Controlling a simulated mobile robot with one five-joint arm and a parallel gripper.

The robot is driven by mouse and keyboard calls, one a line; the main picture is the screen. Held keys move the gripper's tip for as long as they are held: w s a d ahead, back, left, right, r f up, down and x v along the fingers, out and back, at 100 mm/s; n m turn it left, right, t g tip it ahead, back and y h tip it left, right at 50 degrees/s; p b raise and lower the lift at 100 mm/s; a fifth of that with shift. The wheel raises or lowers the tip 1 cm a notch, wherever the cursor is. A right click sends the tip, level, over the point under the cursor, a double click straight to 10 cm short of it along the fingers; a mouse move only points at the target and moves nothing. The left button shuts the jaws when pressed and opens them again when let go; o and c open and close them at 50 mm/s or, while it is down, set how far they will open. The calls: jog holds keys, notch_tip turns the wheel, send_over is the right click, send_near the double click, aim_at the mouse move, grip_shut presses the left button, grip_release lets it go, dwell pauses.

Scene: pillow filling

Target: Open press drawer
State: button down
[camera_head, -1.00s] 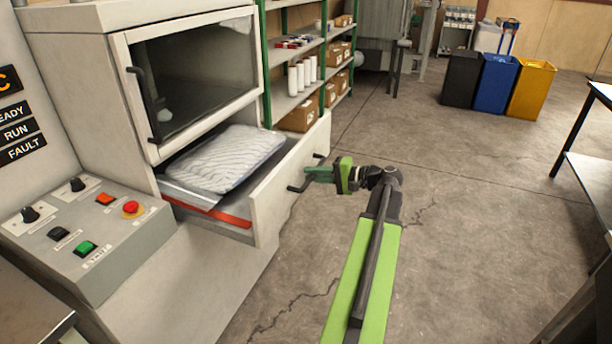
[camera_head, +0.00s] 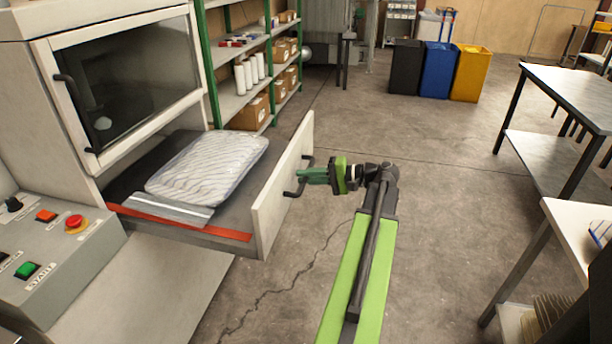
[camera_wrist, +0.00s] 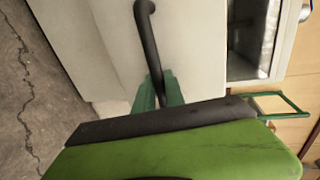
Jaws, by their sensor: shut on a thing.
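The press drawer (camera_head: 285,195) is pulled out from the press, its white front standing well clear of the cabinet. A clear-wrapped white pillow (camera_head: 207,168) lies on the dark drawer bed, beside a red strip along the near edge. The black drawer handle (camera_head: 304,180) is on the drawer front. My gripper (camera_head: 308,176) is shut on this handle from the right. In the wrist view the green fingers (camera_wrist: 158,95) close around the lower part of the dark handle bar (camera_wrist: 147,40). The exact contact is partly hidden by my gripper body.
The press window (camera_head: 125,80) above the drawer is closed. A control panel (camera_head: 60,245) with buttons stands at lower left. Green-framed shelves (camera_head: 235,92) stand behind. Tables (camera_head: 580,95) are on the right, and bins (camera_head: 440,68) at the back. The floor between is clear.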

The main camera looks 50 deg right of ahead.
jog(key=shift+d, duration=0.1)
jog(key=c, duration=1.4)
grip_release()
jog(key=shift+w, duration=0.15)
jog(key=p+v, duration=0.3)
jog(key=v, duration=1.4)
jog(key=shift+d, duration=0.1)
